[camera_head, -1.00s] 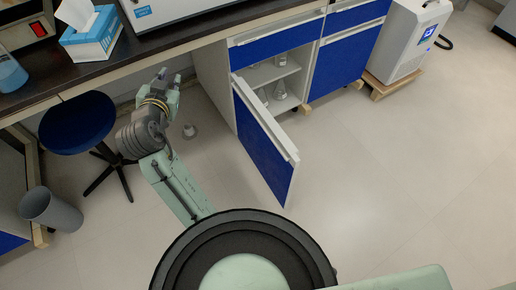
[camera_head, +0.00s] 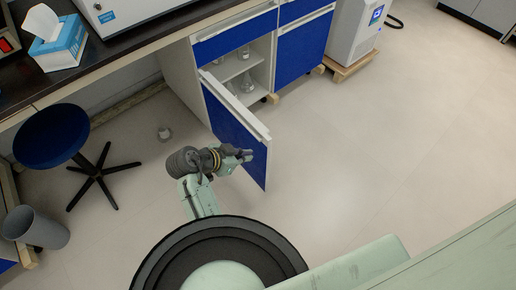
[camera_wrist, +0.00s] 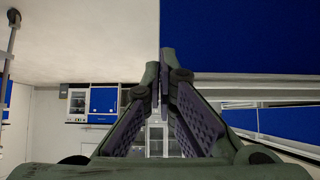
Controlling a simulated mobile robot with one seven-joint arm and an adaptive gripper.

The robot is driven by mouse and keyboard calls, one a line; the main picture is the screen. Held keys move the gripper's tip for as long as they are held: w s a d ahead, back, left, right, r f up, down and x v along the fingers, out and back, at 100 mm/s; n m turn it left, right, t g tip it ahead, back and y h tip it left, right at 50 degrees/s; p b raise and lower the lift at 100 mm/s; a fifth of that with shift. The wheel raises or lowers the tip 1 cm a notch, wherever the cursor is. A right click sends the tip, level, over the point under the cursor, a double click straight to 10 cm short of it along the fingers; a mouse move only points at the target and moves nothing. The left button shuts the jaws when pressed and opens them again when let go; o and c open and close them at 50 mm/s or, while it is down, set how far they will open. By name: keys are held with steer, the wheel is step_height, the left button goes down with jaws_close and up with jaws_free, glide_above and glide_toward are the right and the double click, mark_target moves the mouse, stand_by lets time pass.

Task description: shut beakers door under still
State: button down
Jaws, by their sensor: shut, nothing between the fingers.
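The blue cabinet door (camera_head: 236,134) with a pale top edge and handle stands wide open, jutting out from the cabinet. Behind it the cabinet's shelves hold several glass beakers or flasks (camera_head: 246,84). My gripper (camera_head: 246,155) is in front of the door's face near its free edge, pointing right; whether it touches cannot be told. In the wrist view my gripper (camera_wrist: 163,60) has its fingertips together with nothing between them, and the blue door panel (camera_wrist: 240,35) fills the upper right beside them.
A dark stool (camera_head: 52,138) and a grey bin (camera_head: 36,228) stand at left. A white machine (camera_head: 354,35) on a wooden pallet stands at the back right. The floor right of the door is clear.

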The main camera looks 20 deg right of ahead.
mark_target(267, 149)
steer(key=shift+w+d+f+p, duration=0.2)
steer(key=shift+w+d, duration=0.1)
steer(key=shift+d, duration=0.55)
steer(key=shift+w+d+f+p, duration=0.2)
steer(key=shift+w+d+p, duration=0.05)
steer(key=shift+d, duration=0.65)
steer(key=shift+w+d+f+p, duration=0.2)
steer(key=shift+w+d, duration=0.1)
steer(key=shift+d, duration=0.55)
